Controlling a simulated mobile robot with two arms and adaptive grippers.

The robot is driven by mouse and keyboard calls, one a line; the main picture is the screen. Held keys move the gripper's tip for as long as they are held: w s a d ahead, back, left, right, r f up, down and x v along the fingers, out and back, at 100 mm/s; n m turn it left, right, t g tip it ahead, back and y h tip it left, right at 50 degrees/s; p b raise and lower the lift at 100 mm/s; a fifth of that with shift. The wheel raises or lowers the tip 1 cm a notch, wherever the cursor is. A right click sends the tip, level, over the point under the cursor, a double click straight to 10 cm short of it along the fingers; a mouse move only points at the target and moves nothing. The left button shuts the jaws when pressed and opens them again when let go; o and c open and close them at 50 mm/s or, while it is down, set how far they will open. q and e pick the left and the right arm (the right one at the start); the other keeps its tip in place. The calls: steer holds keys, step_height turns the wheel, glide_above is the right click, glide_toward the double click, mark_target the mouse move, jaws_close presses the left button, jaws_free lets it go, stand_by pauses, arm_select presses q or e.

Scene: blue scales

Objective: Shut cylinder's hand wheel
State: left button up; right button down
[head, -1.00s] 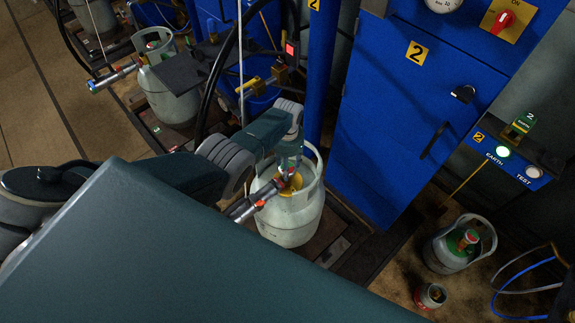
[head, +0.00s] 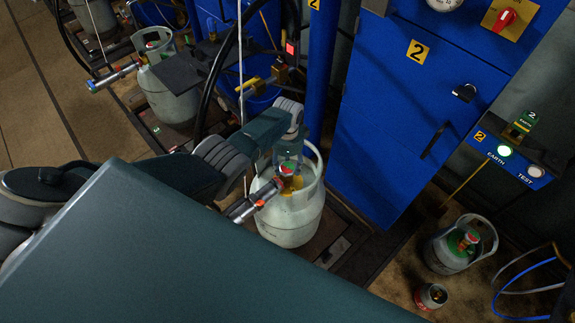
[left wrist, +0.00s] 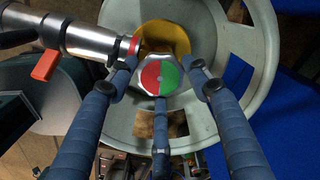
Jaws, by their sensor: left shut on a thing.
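The pale grey-green gas cylinder (head: 293,226) stands upright on the scale in the middle of the head view. Its hand wheel (head: 286,170) sits on top inside the collar. In the left wrist view the wheel (left wrist: 159,76) shows a red and green face with a silver rim. My left gripper (head: 289,160) reaches down over the wheel. In the left wrist view its three blue-grey fingers (left wrist: 161,80) close around the wheel's rim from left, right and below. The valve below the wheel is partly hidden. My right gripper is in neither view.
A hose coupling (left wrist: 95,42) with a red lever joins the valve from the left. The cylinder's collar (left wrist: 262,60) surrounds the gripper closely. A blue cabinet (head: 400,130) and blue post (head: 321,75) stand close behind. A smaller cylinder (head: 447,255) stands at right.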

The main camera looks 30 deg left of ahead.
mark_target(288, 168)
arm_select(q)
steer(key=shift+m, duration=1.2)
steer(key=o, duration=1.2)
steer(key=shift+c, duration=0.2)
step_height(288, 168, up, 12)
